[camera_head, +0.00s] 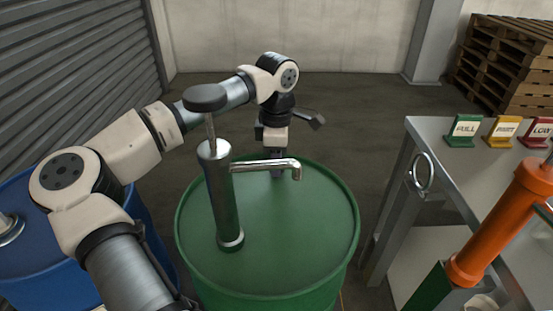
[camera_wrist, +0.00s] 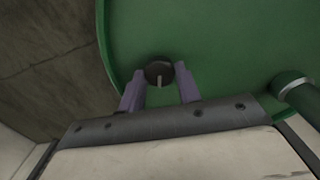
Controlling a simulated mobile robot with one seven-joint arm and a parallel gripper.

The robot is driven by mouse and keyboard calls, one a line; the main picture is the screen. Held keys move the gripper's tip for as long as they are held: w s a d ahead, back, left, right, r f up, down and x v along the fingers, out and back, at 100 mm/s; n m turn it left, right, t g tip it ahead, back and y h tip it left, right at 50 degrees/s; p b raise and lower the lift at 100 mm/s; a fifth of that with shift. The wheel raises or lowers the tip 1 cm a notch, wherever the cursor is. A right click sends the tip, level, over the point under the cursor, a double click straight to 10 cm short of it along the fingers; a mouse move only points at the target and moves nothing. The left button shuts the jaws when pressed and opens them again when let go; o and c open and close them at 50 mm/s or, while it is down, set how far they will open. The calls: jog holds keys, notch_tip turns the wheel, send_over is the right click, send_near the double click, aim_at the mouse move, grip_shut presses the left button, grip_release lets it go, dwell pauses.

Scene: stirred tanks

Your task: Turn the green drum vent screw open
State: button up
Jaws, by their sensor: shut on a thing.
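The green drum (camera_head: 290,245) stands upright in the middle of the head view, and its green top (camera_wrist: 220,45) fills much of the wrist view. The vent screw (camera_wrist: 158,72) is a small dark round knob with a pale line on it, near the drum's rim. My gripper (camera_wrist: 159,78) points down at the drum top with its two purple fingers on either side of the knob, shut on it. In the head view my gripper (camera_head: 277,165) is at the drum's far edge, partly behind the pump spout, and the screw is hidden there.
A steel hand pump (camera_head: 222,195) with a sideways spout rises from the drum top, close to my arm. A blue drum (camera_head: 50,275) is at left. A grey bench (camera_head: 435,150) with signs and an orange cylinder (camera_head: 500,225) is at right. Pallets (camera_head: 505,65) stand behind.

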jog(key=shift+n, duration=1.7)
jog(key=o, duration=1)
jog(key=shift+c, duration=0.2)
jog(key=shift+r, duration=0.1)
notch_tip(320, 180, up, 14)
jog(key=p, duration=0.1)
jog(key=shift+p, duration=0.3)
